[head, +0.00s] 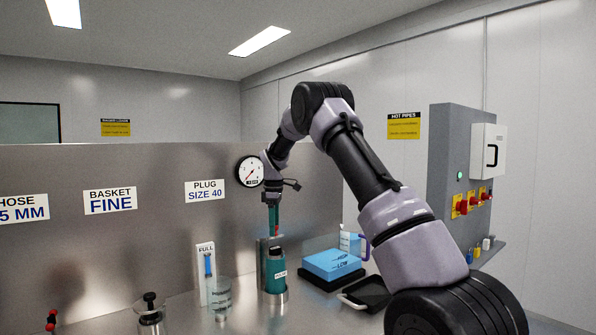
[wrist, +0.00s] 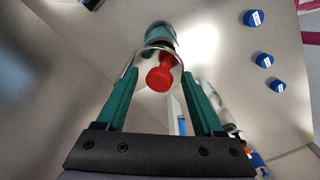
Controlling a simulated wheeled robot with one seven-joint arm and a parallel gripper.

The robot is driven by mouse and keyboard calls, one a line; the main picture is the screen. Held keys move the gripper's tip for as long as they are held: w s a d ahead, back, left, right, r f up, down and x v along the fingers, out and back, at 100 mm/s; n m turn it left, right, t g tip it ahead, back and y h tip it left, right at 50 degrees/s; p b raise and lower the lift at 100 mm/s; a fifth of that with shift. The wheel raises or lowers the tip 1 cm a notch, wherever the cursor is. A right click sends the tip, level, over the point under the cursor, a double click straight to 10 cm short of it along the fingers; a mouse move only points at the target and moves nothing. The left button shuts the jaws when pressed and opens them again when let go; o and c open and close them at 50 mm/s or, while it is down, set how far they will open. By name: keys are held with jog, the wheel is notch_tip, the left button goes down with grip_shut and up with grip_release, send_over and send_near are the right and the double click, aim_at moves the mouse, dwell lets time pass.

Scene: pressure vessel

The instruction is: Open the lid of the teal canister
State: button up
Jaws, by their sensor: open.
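The teal canister (head: 275,276) stands upright on the bench in the head view, with a dark top and a small white label. A steel vessel part (head: 264,243) shows just behind it. My gripper (head: 273,231) points down above and behind the canister, its teal fingers apart. In the wrist view my gripper (wrist: 160,74) is open, and a red knob (wrist: 160,77) on a shiny steel part shows between the fingertips.
A clear beaker (head: 220,297) and a FULL gauge board (head: 205,272) stand left of the canister. A blue block (head: 332,264) on a black base and a dark tray (head: 368,293) lie right. Several blue caps (wrist: 263,60) show in the wrist view. A steel panel (head: 130,240) stands behind.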

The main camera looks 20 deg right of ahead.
jog(key=shift+s+d+f, duration=0.3)
jog(key=shift+s+f, duration=0.5)
jog(key=shift+f, duration=0.1)
notch_tip(320, 180, up, 10)
jog(key=shift+w+r, duration=0.1)
jog(key=shift+r, duration=0.05)
jog(key=s+d+r+m+t, duration=0.1)
jog(key=s+r+m, duration=0.2)
jog(key=s+r, duration=0.3)
jog(key=s+d+r+m+t+y, duration=0.1)
jog(key=s+d+r+m, duration=0.1)
jog(key=s+r, duration=0.4)
jog(key=shift+s+d+m, duration=0.3)
jog(key=shift+s+m, duration=0.5)
jog(key=shift+s, duration=0.3)
